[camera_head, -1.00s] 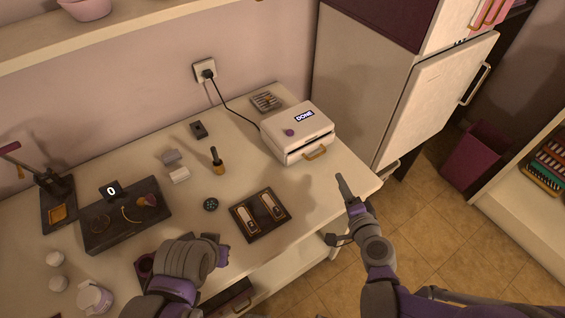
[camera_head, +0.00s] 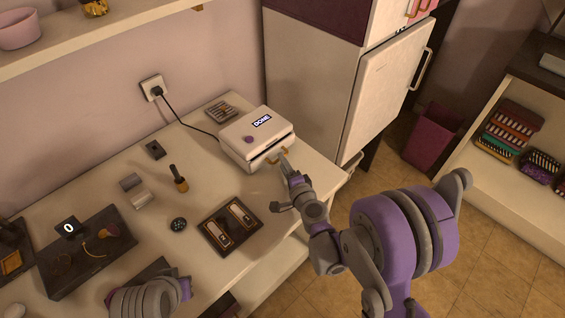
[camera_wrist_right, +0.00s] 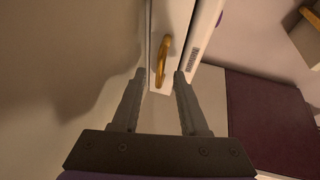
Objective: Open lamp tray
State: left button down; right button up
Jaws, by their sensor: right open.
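A white lamp box (camera_head: 247,128) with a purple knob and a small display reading "DONE" stands at the back right of the table. Its tray front carries a gold handle (camera_head: 279,155), and the tray looks shut. My right gripper (camera_head: 286,163) is at the front of the box, close to the handle. In the right wrist view, the open fingers (camera_wrist_right: 160,76) point at the gold handle (camera_wrist_right: 162,60), which lies between and just beyond the tips. My left gripper (camera_head: 150,298) is low at the bottom left; its fingers cannot be made out.
A dark tray with two pale-topped pieces (camera_head: 230,226) lies in front of the box. A brush-like tool (camera_head: 179,180), small blocks and a black platform (camera_head: 85,252) are further left. A cable runs from the box to a wall socket (camera_head: 153,88). A tall white cabinet (camera_head: 310,95) stands behind the table.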

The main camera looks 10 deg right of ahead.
jog(key=shift+w+a+f, duration=0.1)
jog(key=shift+w, duration=0.45)
grip_shut()
dwell(1.1)
